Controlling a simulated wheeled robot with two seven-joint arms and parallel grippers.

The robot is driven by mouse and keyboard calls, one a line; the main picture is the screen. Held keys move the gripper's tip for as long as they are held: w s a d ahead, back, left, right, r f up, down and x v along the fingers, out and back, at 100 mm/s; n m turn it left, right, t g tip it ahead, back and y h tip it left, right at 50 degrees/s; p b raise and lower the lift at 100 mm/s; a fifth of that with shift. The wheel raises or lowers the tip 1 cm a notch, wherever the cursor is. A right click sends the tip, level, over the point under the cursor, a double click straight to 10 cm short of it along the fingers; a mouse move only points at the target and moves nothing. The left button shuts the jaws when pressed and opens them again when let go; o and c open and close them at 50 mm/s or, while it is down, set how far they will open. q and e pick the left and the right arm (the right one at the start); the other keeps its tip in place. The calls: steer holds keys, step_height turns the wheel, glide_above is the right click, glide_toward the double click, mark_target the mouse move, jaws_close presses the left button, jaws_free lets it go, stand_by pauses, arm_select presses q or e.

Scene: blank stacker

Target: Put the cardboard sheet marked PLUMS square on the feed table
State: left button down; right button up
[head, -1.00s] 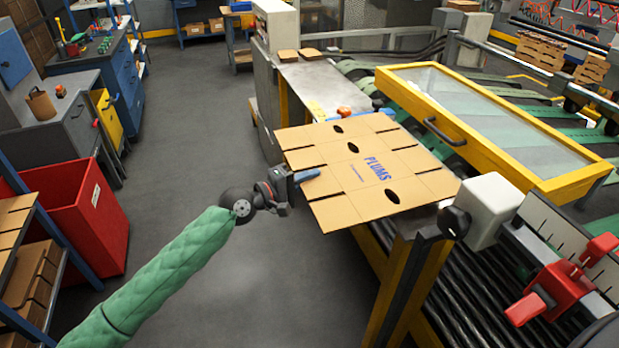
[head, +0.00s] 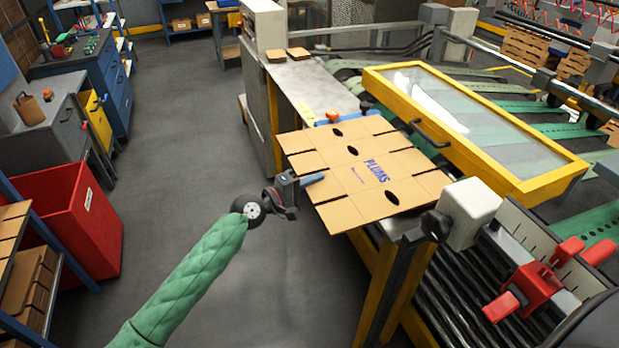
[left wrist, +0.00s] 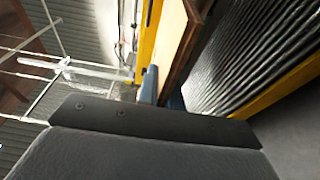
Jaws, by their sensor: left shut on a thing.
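The cardboard sheet marked PLUMS (head: 345,192) is flat and tan, with slots, dark oval holes and blue print facing up. It lies over the near part of the feed table (head: 325,88), and its left and near edges stick out past the table. My left gripper (head: 312,180) is shut on the sheet's left edge. In the left wrist view the sheet (left wrist: 178,45) shows edge-on at the blue finger (left wrist: 150,85). I cannot tell whether the sheet touches the table all over. My right gripper is not in view.
A yellow-framed clear guard (head: 480,120) stands to the right of the sheet. A white block (head: 470,203) and red clamps (head: 525,285) sit at the near right. A red bin (head: 75,225) stands at the left. The floor between is clear.

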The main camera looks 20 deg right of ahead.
arm_select(q)
steer(key=shift+d, duration=0.1)
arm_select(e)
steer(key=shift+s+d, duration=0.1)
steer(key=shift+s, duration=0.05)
arm_select(q)
steer(key=shift+d+f, duration=0.4)
steer(key=shift+d, duration=0.05)
steer(key=shift+d+f+b, duration=0.45)
steer(key=shift+d+f, duration=0.15)
steer(key=shift+d, duration=0.35)
steer(key=shift+w+d+f, duration=0.1)
steer(key=shift+d+f, duration=0.25)
steer(key=shift+d, duration=0.2)
steer(key=shift+d+f, duration=0.3)
steer(key=shift+d, duration=0.2)
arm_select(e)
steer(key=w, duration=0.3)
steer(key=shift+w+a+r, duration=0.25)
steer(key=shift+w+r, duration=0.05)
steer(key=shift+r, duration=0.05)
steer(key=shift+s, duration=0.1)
